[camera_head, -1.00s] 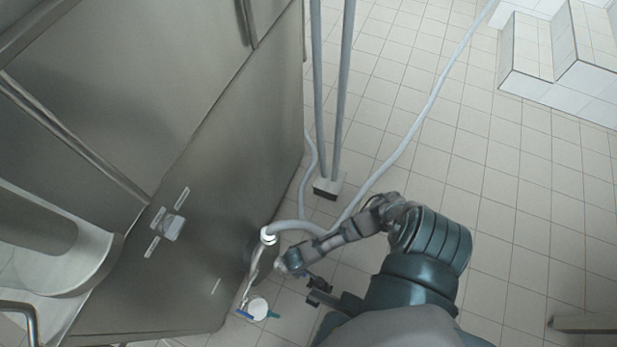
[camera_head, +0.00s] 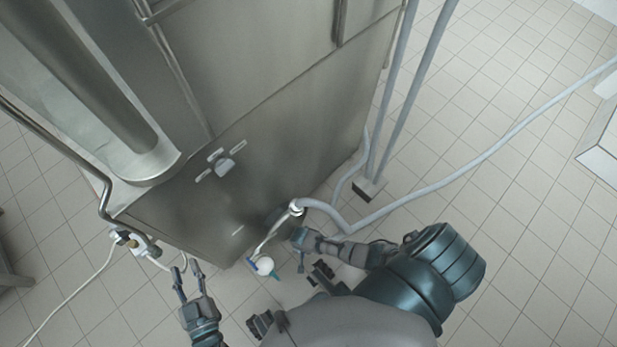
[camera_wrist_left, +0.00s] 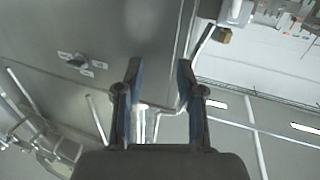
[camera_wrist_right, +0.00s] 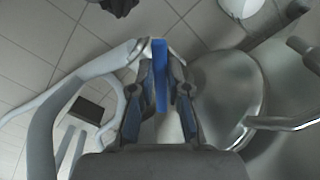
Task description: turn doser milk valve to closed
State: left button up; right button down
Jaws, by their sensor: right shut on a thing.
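The blue valve lever (camera_wrist_right: 160,75) stands upright between the two fingers of my right gripper (camera_wrist_right: 160,95), which is shut on it, in the right wrist view. In the head view my right gripper (camera_head: 298,240) is beside the machine's lower corner, below the white hose fitting (camera_head: 297,207); the held lever cannot be made out there. My left gripper (camera_head: 188,283) is open and empty, in front of the machine at lower left. Its spread fingers also show in the left wrist view (camera_wrist_left: 160,80).
The steel machine (camera_head: 270,120) fills the upper left. A white round part (camera_head: 265,266) with blue and teal pieces is near its lower edge. A grey hose (camera_head: 480,155) runs right from the fitting. A small valve with a cable (camera_head: 130,242) is at left. Tiled floor is open at right.

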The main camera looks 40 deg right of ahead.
pick_arm(q)
jog(key=shift+s+a+f+g+p, duration=0.2)
jog(key=shift+f+g, duration=0.3)
jog(key=shift+f, duration=0.2)
jog(key=shift+s+a+f+g+p, duration=0.1)
jog(key=shift+s+f+g+p, duration=0.1)
jog(key=shift+f+g, duration=0.4)
pick_arm(e)
jog(key=shift+w+a+f+m, duration=0.1)
jog(key=shift+w+a+m, duration=0.35)
jog(key=shift+m, duration=1.1)
jog(key=shift+w+a+m, duration=0.25)
jog(key=shift+w+m, duration=0.45)
jog(key=shift+m, duration=0.9)
jog(key=shift+w+a+f+m, duration=0.1)
jog(key=shift+w+a+m, duration=0.35)
jog(key=shift+m, duration=1.1)
jog(key=shift+w+d, duration=0.15)
jog(key=c, duration=1.1)
grip_release()
jog(key=shift+w, duration=0.1)
jog(key=shift+c, duration=0.2)
pick_arm(q)
jog(key=shift+w, duration=0.15)
pick_arm(e)
jog(key=shift+r, duration=0.1)
